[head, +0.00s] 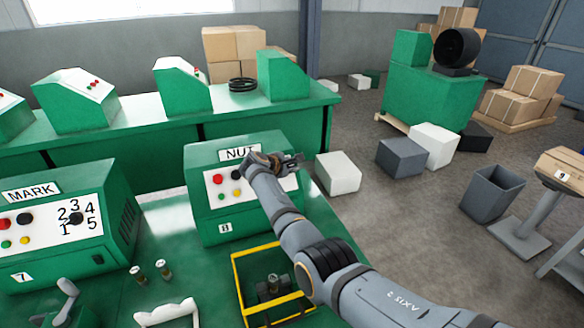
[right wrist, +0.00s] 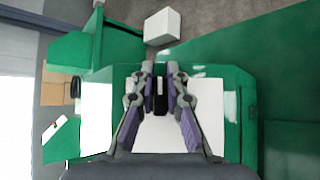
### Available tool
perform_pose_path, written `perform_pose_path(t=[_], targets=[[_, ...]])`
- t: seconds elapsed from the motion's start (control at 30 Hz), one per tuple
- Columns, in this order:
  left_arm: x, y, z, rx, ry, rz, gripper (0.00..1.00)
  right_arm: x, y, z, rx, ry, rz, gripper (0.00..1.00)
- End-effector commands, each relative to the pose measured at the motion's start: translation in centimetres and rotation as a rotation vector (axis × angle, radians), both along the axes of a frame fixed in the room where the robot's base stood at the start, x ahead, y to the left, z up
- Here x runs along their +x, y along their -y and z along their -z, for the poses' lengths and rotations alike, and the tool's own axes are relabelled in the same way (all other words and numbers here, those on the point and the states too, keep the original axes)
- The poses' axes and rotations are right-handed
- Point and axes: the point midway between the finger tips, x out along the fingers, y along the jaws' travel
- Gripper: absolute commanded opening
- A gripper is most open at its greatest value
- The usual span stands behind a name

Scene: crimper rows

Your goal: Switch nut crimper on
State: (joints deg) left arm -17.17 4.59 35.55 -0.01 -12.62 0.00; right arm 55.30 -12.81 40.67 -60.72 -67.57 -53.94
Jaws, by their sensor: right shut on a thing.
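The nut crimper (head: 205,218) is a green box with a sloped white panel, a NUT label (head: 236,154) and an 8 tag. Its panel shows a red button (head: 217,179), a black one (head: 236,174), and small green and yellow ones. My right gripper (head: 284,160) reaches over the panel's right part and hides it. In the right wrist view its fingers are shut on a black knob (right wrist: 160,96) on the white panel (right wrist: 205,120). The knob's marks and pointer direction are hidden. My left gripper is not in view.
The MARK crimper (head: 60,260) stands at left with a numbered dial. A yellow frame (head: 240,285) stands in front of the nut crimper. Small metal parts and a white handle (head: 168,313) are nearby. Boxes and a grey bin (head: 490,195) stand on the floor at right.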

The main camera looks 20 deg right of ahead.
Motion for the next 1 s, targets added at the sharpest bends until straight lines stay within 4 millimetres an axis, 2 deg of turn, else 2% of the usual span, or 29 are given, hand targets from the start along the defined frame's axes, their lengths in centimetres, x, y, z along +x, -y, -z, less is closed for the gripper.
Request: perform_pose_path(t=[0.37, 0.4, 0.57, 0.87, 1.0], targets=[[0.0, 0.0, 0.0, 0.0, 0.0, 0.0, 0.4, -0.1, 0.0, 0.1, 0.003, -0.002, 0.004, 0.0], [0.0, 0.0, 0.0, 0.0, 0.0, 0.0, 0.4, 0.0, 0.0, 0.1, 0.002, -0.003, 0.003, 0.14], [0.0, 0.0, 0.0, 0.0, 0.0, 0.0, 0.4, 0.0, 0.0, 0.1, 0.002, -0.002, 0.003, 0.35], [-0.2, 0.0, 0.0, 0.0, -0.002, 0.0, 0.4, 0.0, 0.0, -0.1, 0.003, -0.001, 0.002, 0.36], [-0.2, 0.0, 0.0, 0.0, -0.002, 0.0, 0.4, 0.0, 0.0, -2.0, 0.003, 0.004, 0.004, 0.36]])
